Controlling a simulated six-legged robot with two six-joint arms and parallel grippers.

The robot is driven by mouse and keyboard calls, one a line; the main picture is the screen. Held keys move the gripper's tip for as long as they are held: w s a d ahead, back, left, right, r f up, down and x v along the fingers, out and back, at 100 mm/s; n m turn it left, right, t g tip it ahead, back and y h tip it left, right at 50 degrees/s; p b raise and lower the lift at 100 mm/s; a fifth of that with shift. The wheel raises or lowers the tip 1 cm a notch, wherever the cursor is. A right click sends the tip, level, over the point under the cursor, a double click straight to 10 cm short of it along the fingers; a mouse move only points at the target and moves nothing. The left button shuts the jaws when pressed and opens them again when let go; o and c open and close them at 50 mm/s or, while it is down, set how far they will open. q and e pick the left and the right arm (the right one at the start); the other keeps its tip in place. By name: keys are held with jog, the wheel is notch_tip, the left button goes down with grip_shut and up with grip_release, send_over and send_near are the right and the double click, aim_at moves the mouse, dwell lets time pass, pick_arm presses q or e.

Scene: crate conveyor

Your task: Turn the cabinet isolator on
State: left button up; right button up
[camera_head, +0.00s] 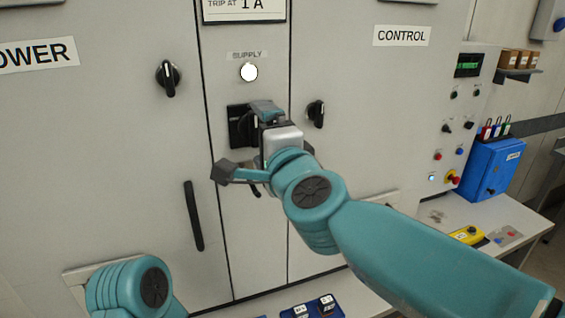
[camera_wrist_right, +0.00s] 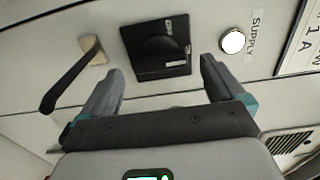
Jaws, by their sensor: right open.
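The cabinet isolator (camera_head: 238,126) is a black square plate with a round dark knob on the cabinet's narrow middle panel, below the white supply lamp (camera_head: 248,72). My right gripper (camera_head: 246,141) is open in front of it and hides part of it in the head view. In the right wrist view the isolator (camera_wrist_right: 157,48) lies just beyond the gap between the open fingertips (camera_wrist_right: 161,70), with nothing between them. Small labels on the plate are too small to read. The knob's turned position is unclear. My left arm shows at the lower left, but its gripper is out of view.
Black rotary handles sit on the left door (camera_head: 168,77) and right door (camera_head: 316,113). A long bar handle (camera_head: 194,215) is below left. A blue box (camera_head: 493,167) and a yellow pendant (camera_head: 467,235) are at the right bench. A blue tray (camera_head: 315,307) lies low in front.

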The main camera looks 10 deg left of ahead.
jog(key=v, duration=1.4)
jog(key=shift+b, duration=0.35)
jog(key=shift+s+d, duration=0.1)
